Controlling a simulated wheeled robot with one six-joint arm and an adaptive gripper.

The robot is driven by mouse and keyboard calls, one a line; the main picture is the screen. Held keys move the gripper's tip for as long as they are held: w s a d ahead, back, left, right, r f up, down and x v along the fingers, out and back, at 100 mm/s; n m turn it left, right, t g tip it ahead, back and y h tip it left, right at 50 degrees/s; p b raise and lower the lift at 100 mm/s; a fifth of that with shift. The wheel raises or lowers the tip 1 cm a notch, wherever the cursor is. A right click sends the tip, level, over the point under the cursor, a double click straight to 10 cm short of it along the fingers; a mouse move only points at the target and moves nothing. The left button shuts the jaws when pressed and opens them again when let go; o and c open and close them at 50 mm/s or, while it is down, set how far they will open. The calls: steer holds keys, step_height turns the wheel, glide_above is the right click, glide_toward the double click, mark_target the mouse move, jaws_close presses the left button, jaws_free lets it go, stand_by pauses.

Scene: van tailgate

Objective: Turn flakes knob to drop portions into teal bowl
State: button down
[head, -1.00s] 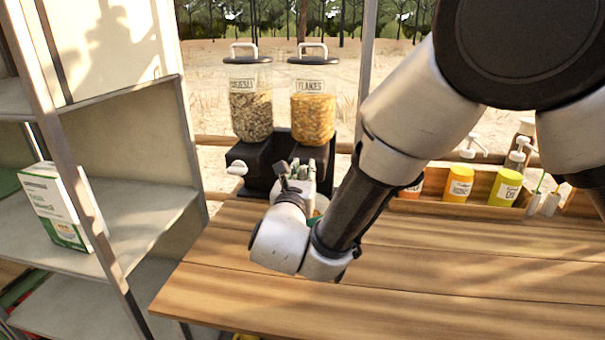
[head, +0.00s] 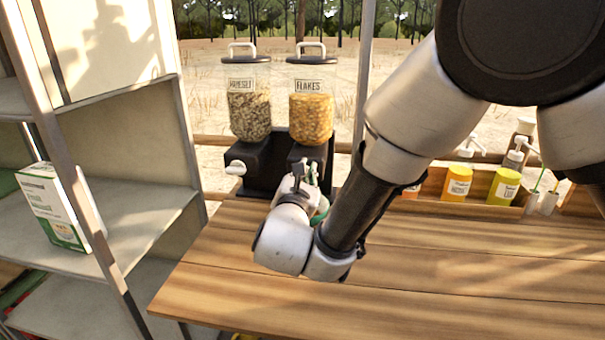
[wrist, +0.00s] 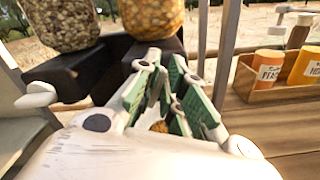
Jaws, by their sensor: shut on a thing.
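The flakes dispenser (head: 312,118), a clear jar of orange flakes labelled FLAKES, stands on a black base at the back of the wooden counter. My gripper (head: 308,170) is at the front of its outlet. In the wrist view my gripper (wrist: 163,64) has its green-lined fingers closed in at the black outlet, shut on the flakes knob, which the fingers hide. The teal bowl (head: 321,212) shows only in part behind my wrist, below the outlet. Some orange flakes (wrist: 158,127) show beneath the fingers in the wrist view.
The muesli dispenser (head: 249,112) stands just left, with its white knob (head: 236,168) facing forward. A wooden box (head: 434,185) of bottles is at the back right. A shelf with a carton (head: 50,207) is at the left. The front counter is clear.

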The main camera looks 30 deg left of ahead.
steer(key=m, duration=0.4)
steer(key=f+m, duration=0.1)
steer(key=m, duration=0.3)
steer(key=d+m, duration=0.1)
steer(key=m, duration=0.4)
steer(key=shift+w+d+f, duration=0.1)
steer(key=shift+w+f, duration=0.05)
steer(key=shift+f, duration=0.25)
steer(key=c, duration=1.5)
jaws_free()
steer(key=v, duration=1.2)
